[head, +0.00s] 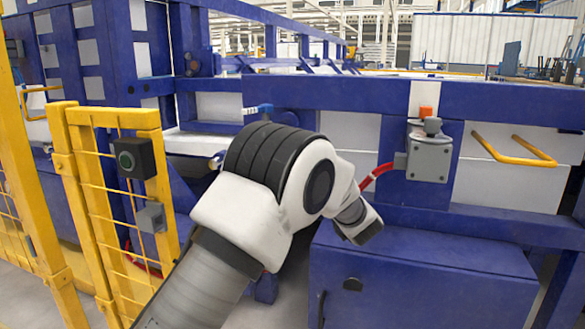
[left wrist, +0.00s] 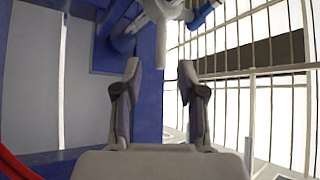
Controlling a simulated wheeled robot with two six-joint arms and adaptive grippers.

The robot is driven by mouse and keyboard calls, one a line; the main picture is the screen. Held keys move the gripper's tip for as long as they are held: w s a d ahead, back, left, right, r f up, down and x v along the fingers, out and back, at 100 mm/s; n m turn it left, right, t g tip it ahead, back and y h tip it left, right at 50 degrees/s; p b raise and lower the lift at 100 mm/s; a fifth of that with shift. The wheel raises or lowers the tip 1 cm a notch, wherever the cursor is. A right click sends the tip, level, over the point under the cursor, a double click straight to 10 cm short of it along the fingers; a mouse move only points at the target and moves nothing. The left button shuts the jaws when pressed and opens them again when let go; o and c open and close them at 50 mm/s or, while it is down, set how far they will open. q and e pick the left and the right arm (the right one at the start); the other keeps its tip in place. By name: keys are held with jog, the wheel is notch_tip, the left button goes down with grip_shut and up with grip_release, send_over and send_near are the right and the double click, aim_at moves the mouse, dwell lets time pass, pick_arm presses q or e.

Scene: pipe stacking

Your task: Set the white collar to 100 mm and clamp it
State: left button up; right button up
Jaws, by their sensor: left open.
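My left gripper (left wrist: 160,65) is open and empty in the left wrist view, its two fingers apart. Just beyond the fingertips, at the top of that view, is a pale grey-white rounded part (left wrist: 160,25) with a stem pointing down; I cannot tell whether it is the white collar. A blue lever-like piece (left wrist: 203,14) is right of it. In the head view a small blue-and-white handle (head: 258,109) sticks out behind my arm, and a small cream-tipped part (head: 216,161) shows below it. No scale marks are readable. My arm hides what lies behind it. My right gripper is not seen.
A blue machine frame (head: 480,105) fills the right and back. A grey box (head: 428,158) with an orange top and a red cable (head: 376,175) is mounted on it. A yellow handle (head: 515,158) juts out at right. A yellow mesh gate (head: 105,200) stands at left.

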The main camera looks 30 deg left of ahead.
pick_arm(q)
jog(key=b+x, duration=0.3)
jog(key=x, duration=0.4)
jog(key=shift+f, duration=0.15)
jog(key=shift+w+a+r, duration=0.15)
jog(key=shift+a+r, duration=0.1)
jog(key=shift+r, duration=0.05)
grip_shut()
